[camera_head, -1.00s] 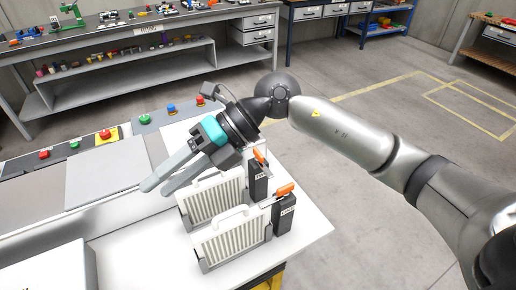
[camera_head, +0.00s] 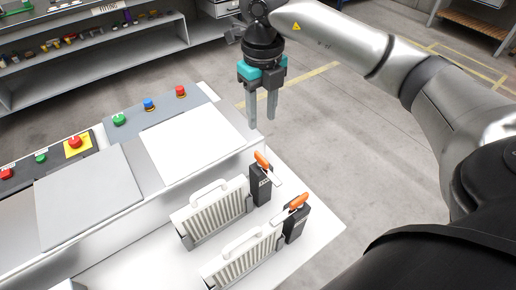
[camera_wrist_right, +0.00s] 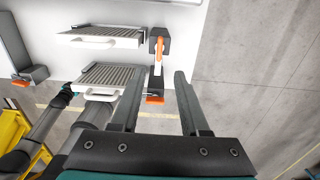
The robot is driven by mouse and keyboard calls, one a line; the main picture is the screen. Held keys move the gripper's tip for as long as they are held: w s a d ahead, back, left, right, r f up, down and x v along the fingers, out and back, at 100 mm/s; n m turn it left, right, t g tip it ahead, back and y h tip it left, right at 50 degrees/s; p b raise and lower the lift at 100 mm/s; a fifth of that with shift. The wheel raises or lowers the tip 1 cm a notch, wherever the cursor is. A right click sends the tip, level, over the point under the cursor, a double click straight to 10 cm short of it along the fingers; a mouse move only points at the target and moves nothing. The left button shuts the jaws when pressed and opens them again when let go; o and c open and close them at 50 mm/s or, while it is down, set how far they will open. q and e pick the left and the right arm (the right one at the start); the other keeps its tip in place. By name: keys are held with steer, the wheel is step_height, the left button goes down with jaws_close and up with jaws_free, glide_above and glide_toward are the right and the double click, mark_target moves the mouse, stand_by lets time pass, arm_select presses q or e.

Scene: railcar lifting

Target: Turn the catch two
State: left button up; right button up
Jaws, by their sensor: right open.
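Two dark catches with orange-tipped levers stand at the right edge of the white bench. The far catch (camera_head: 260,189) has its lever sloping down to the right. The near catch (camera_head: 297,226) has its orange end raised to the right. Their labels are too small to read, so I cannot tell which is catch two. My right gripper (camera_head: 262,122) points down, open and empty, beyond and above the far catch. In the right wrist view, the gripper (camera_wrist_right: 158,100) has an orange lever end (camera_wrist_right: 155,99) showing between its fingers, apart from them. My left gripper is not in view.
Two white slotted units with handles, a far one (camera_head: 212,214) and a near one (camera_head: 243,262), stand left of the catches. A panel with coloured buttons (camera_head: 160,106) lies behind. The floor right of the bench is clear.

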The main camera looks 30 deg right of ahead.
mark_target(261, 157)
step_height(261, 157, down, 12)
steer(key=shift+s+r, duration=0.1)
steer(key=shift+f, duration=0.75)
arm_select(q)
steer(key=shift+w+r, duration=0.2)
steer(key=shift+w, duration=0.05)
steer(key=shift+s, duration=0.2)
arm_select(e)
steer(key=shift+c, duration=0.2)
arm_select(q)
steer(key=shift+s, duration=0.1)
arm_select(e)
jaws_close()
